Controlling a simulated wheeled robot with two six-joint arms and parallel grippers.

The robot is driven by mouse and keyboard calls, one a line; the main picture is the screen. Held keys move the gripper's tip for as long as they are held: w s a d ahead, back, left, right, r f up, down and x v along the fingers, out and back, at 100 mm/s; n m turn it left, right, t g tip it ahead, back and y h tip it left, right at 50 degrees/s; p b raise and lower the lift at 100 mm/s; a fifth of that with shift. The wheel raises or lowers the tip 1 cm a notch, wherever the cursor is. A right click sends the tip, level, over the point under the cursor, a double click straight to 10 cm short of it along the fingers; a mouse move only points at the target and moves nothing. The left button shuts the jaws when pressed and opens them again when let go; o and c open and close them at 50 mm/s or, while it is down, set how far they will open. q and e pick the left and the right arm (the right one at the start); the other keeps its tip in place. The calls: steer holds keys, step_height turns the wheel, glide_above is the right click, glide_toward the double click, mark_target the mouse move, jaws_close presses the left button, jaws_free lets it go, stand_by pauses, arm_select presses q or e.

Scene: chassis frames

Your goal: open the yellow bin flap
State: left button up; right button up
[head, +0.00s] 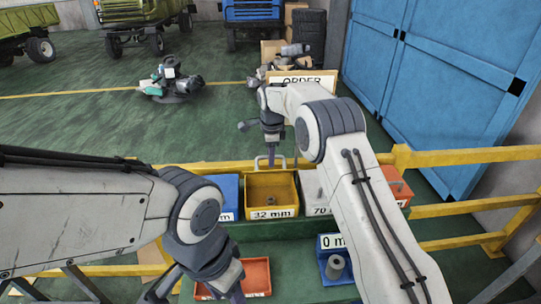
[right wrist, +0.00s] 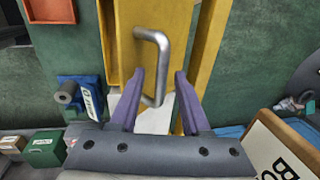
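The yellow bin (head: 285,185) labelled 32 mm stands in a row of bins in the middle of the head view, with a small grey part (head: 270,200) showing in it. A grey loop handle (head: 257,165) shows at its back upper edge. In the right wrist view, the silver handle (right wrist: 160,62) stands out from a yellow panel (right wrist: 178,25). My right gripper (right wrist: 158,88) is open and empty, its purple fingers either side of the handle's lower end, with no clear contact.
A blue bin (head: 228,190) stands left of the yellow one, with a grey 70 bin (head: 312,190) and a red bin (head: 397,185) to its right. A yellow rail (head: 450,156) runs behind the row. An orange tray (head: 258,272) lies below, near my left gripper.

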steer(key=shift+r, duration=0.3)
step_height(320, 180, up, 10)
steer(key=s+b, duration=0.2)
steer(key=b, duration=0.1)
steer(key=shift+f, duration=0.15)
